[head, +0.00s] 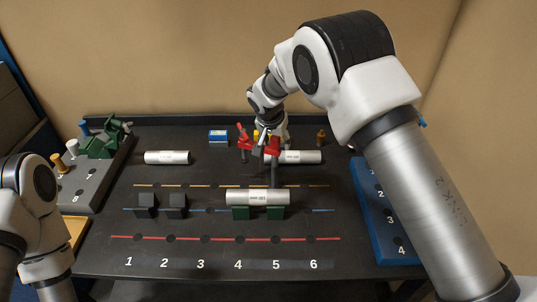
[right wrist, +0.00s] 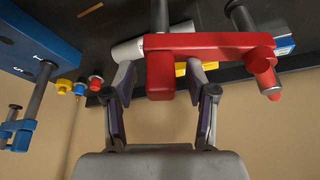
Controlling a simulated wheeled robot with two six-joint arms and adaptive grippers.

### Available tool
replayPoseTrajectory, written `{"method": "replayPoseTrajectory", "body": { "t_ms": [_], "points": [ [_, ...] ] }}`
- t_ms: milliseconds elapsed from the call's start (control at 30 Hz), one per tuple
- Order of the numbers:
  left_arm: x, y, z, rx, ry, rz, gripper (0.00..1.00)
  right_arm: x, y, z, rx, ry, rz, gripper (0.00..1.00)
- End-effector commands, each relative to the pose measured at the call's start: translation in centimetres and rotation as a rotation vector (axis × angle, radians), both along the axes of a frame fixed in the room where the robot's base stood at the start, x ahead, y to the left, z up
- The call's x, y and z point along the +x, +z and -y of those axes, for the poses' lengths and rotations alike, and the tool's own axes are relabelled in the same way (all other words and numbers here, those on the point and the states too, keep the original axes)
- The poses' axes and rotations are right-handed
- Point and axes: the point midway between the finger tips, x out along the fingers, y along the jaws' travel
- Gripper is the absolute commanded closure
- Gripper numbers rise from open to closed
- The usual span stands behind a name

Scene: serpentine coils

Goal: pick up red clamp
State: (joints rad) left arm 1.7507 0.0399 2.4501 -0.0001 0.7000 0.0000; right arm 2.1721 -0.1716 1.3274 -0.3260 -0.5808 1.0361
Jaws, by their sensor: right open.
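The red clamp (head: 243,139) is at the back of the table, with a dark rod pointing down from its right end. In the right wrist view the red clamp (right wrist: 215,41) fills the upper middle as a red bar with a block at its left end. My right gripper (head: 262,141) is at the clamp, partly hidden by it in the head view. In the right wrist view my right gripper (right wrist: 160,75) is open, its fingers on either side of the red end block, not visibly closed on it. My left gripper is out of view.
Silver cylinders lie at the back left (head: 167,158), behind the clamp (head: 305,157) and on green blocks (head: 258,197). Two black blocks (head: 146,203) stand at left. A blue numbered rack (head: 378,215) is at right, a grey rack (head: 92,187) with a green clamp (head: 100,146) at left.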

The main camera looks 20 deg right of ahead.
Motion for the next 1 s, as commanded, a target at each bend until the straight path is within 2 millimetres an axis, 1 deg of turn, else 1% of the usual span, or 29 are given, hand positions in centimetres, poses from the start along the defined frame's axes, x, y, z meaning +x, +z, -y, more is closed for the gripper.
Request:
{"method": "replayPoseTrajectory", "body": {
  "t_ms": [167,200,233,267,300,333,367,667,767,867,1000],
  "points": [
    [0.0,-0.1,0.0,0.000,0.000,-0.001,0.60,0.1,-0.1,0.0,0.000,0.000,0.001,0.44],
    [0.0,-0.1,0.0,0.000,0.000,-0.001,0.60,0.1,-0.1,0.0,0.000,0.000,0.001,0.51],
    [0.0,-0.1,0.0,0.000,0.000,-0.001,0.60,0.1,-0.1,0.0,0.000,0.000,0.001,0.61],
    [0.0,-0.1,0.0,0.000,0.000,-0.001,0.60,0.1,-0.1,0.0,0.000,0.000,0.001,0.72],
    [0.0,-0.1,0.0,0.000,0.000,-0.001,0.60,0.1,-0.1,0.0,0.000,0.000,0.001,0.86],
    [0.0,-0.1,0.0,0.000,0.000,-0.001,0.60,0.1,-0.1,0.0,0.000,0.000,0.001,0.97],
    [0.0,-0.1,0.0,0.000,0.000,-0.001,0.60,0.0,-0.1,0.0,0.000,0.000,0.001,1.00],
    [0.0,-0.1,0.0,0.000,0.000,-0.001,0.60,0.1,0.0,0.0,0.000,0.001,0.004,1.00],
    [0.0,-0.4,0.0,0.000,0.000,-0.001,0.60,0.2,0.6,0.0,-0.001,0.001,0.006,1.00],
    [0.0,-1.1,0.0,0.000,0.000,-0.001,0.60,0.3,2.2,0.0,0.000,0.000,0.010,1.00],
    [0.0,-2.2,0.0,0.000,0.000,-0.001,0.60,0.2,5.4,0.1,0.000,0.000,0.010,1.00]
  ]
}}
